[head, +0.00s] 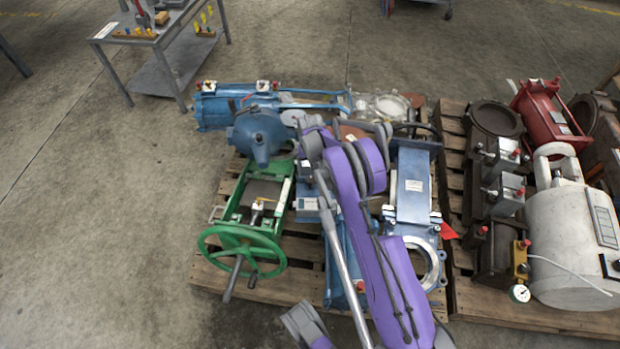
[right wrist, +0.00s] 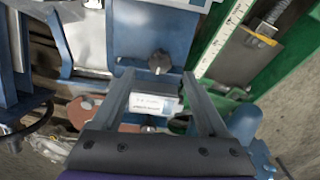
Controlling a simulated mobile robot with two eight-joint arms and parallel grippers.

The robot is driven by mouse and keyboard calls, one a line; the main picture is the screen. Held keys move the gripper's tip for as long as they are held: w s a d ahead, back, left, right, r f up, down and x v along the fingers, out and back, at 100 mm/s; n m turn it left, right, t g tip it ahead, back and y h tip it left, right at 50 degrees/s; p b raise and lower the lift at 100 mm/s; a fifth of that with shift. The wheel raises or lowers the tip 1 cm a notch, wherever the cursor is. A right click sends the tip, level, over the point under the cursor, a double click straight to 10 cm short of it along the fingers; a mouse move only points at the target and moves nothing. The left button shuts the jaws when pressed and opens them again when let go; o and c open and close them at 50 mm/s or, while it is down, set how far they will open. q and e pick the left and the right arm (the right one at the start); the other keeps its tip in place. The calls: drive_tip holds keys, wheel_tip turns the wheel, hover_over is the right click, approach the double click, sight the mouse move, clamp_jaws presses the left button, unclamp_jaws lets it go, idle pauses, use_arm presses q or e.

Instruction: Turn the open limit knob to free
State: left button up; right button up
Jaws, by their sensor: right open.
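My right gripper (right wrist: 159,78) is open in the right wrist view, with its two grey fingers apart. A dark round knob (right wrist: 159,61) on a blue housing (right wrist: 145,46) shows between and just beyond the fingertips; I cannot tell whether they touch it. A white label (right wrist: 152,105) with small, upside-down print lies between the fingers. A second dark knob (right wrist: 150,126) is partly hidden near the gripper's base. I cannot read which knob is the open limit one or its setting. In the head view, my purple right arm hides most of the blue box (head: 306,204).
A green frame with a handwheel (head: 241,250) stands left of the blue box. A blue valve (head: 412,190) lies to the right on the pallet (head: 302,292). A second pallet (head: 470,290) holds a white tank (head: 570,250). Bare floor lies left.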

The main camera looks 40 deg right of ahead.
sight(310, 179)
drive_tip(key=shift+f+b, duration=0.45)
drive_tip(key=shift+f, duration=1.95)
clamp_jaws()
